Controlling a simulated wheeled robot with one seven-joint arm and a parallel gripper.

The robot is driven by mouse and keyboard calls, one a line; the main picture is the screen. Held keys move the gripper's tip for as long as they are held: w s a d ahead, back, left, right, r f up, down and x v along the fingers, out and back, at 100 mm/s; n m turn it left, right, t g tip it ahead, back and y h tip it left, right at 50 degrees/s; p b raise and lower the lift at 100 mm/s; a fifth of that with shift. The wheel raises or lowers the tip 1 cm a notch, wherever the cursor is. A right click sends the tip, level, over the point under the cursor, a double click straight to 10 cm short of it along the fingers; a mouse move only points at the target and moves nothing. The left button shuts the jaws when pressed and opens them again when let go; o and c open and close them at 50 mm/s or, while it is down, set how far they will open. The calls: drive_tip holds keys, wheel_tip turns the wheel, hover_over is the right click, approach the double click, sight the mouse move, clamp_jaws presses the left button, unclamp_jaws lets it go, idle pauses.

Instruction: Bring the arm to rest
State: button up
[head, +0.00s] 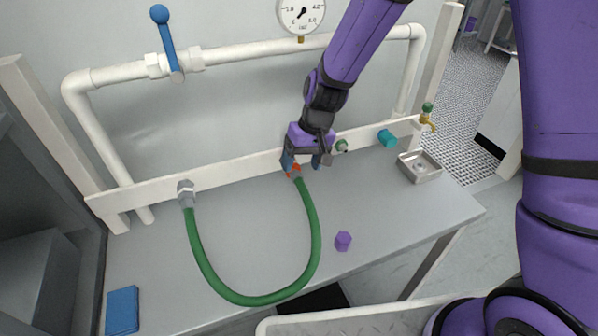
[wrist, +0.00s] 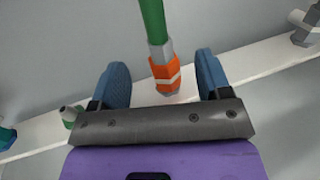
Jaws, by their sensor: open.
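My arm is purple and black and reaches down from the top of the head view. My gripper (head: 308,163) is at the white rail, at the right end of the green hose (head: 314,235). In the wrist view, my gripper (wrist: 165,80) is open, with its blue fingers on either side of an orange collar (wrist: 164,75) at the hose end, with gaps on both sides. The orange collar also shows in the head view (head: 294,171), partly hidden by the fingers. The hose's other end is at a grey fitting (head: 186,193) on the rail.
White pipework with a blue-handled valve (head: 165,38) and a gauge (head: 301,14) stands behind. The bench (head: 390,215) holds a purple hex piece (head: 343,241), a blue block (head: 122,311), a teal cylinder (head: 387,139) and a metal tray (head: 433,177). Bare bench lies inside the hose loop.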

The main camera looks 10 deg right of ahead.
drive_tip(key=s+d+r+t, duration=0.1)
drive_tip(key=s+d+r, duration=0.2)
drive_tip(key=d+r, duration=0.35)
drive_tip(key=s+d+r+m+t+h, duration=0.1)
drive_tip(key=s+d+r, duration=0.15)
drive_tip(key=r, duration=0.65)
drive_tip(key=s+d+r+t, duration=0.1)
drive_tip(key=s+d+r, duration=0.1)
drive_tip(key=d+r, duration=0.4)
drive_tip(key=s+d+r+m+t+h, duration=0.1)
drive_tip(key=s+d+r, duration=0.2)
drive_tip(key=s, duration=0.4)
drive_tip(key=s+d+r+m+t+h, duration=0.1)
drive_tip(key=s+d+r+t, duration=0.1)
drive_tip(key=s+d+r, duration=0.2)
drive_tip(key=s+d, duration=0.2)
drive_tip(key=s, duration=0.1)
drive_tip(key=shift+s, duration=0.4)
